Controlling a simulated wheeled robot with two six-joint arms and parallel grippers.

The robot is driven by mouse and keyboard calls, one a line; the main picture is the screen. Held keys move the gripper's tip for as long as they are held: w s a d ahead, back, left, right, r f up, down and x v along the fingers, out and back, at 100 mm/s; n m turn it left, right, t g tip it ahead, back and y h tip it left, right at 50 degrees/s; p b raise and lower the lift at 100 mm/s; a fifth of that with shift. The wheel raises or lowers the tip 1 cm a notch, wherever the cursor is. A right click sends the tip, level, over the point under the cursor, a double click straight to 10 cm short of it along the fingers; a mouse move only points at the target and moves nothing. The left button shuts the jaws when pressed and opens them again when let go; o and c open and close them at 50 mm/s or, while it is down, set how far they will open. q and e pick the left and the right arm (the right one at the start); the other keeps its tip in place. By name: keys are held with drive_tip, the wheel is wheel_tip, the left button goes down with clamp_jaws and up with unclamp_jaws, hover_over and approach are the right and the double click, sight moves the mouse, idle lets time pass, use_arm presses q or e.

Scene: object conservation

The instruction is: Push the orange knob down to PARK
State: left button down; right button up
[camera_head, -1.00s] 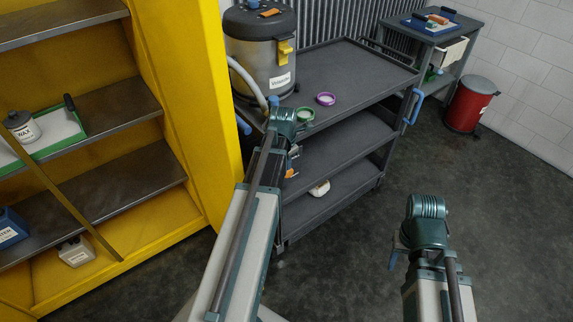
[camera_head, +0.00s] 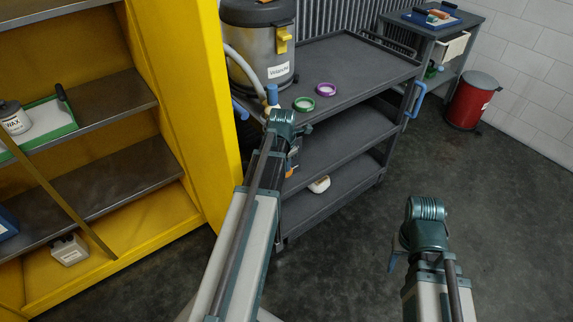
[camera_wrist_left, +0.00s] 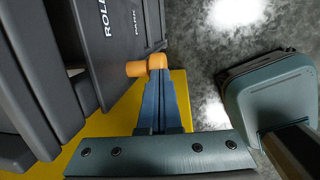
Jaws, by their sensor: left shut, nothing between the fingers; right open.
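The orange knob (camera_wrist_left: 137,69) shows in the left wrist view beside a dark panel lettered ROLL and PARK (camera_wrist_left: 136,22). My left gripper (camera_wrist_left: 158,78) is shut and empty, its blue fingertips right at the knob. They overlap it in the picture; I cannot tell whether they touch. In the head view, my left gripper (camera_head: 293,155) is at the left end of the dark grey cart (camera_head: 350,65), and a small orange patch (camera_head: 291,172) shows just below it. My right gripper (camera_head: 394,262) is open, low over the floor and mostly hidden by its own wrist.
A yellow cabinet (camera_head: 190,100) stands close on the left.

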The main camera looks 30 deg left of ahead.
sight(286, 177)
use_arm(q)
drive_tip(key=b+x, duration=0.1)
drive_tip(key=x, duration=0.1)
drive_tip(key=b+x, duration=0.2)
drive_tip(key=s+b+x, duration=0.1)
drive_tip(key=b+x, duration=0.1)
drive_tip(key=shift+d+f, duration=0.2)
drive_tip(key=shift+f, duration=0.2)
drive_tip(key=shift+s+r, duration=0.15)
use_arm(e)
wheel_tip(286, 177, down, 6)
drive_tip(key=shift+f, duration=0.25)
